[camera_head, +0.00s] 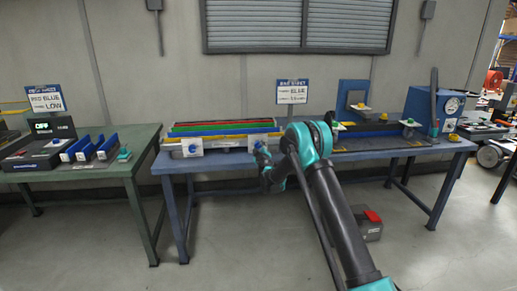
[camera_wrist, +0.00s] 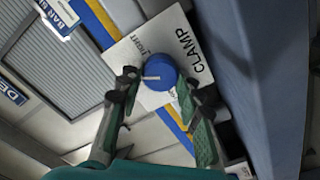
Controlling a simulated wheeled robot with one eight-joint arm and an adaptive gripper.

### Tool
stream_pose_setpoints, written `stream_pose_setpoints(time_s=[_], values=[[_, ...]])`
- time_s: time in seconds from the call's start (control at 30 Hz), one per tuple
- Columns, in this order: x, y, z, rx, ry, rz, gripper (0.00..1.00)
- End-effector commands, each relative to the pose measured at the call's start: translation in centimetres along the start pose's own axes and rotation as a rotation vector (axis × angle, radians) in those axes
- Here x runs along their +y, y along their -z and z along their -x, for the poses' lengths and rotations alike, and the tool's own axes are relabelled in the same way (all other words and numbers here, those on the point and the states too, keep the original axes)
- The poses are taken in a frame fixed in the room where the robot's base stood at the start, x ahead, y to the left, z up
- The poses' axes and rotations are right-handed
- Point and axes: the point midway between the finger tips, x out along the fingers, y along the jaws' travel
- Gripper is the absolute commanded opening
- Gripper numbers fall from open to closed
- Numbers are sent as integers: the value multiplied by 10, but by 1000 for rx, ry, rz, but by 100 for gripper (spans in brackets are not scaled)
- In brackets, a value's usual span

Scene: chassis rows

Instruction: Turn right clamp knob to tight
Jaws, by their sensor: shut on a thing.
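The right clamp knob (camera_wrist: 160,70) is a round blue knob with a pale pointer line, on a white plate (camera_wrist: 143,48) lettered "RIGHT" and "CLAMP". In the wrist view the pointer lies across the knob, toward the left finger. My gripper (camera_wrist: 158,84) has its two fingers on either side of the knob and is shut on it. In the head view my gripper (camera_head: 262,153) is at the front of the right clamp block (camera_head: 258,138) on the blue bench; my arm hides part of that area, and the knob is small there.
The left clamp block (camera_head: 193,147) with its blue knob stands at the bench's left. Coloured bars (camera_head: 222,127) lie behind the clamps. A sign (camera_head: 292,92) stands behind the blue bench (camera_head: 215,162). A green bench (camera_head: 90,172) is at left, with open floor in front.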

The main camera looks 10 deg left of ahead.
Motion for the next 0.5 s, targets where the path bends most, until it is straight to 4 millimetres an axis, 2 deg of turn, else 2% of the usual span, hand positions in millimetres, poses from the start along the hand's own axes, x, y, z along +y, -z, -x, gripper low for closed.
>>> stream_pose_setpoints(time_s=[0.5], values=[[1, -1, 0, 0, 0, -491, 6]])
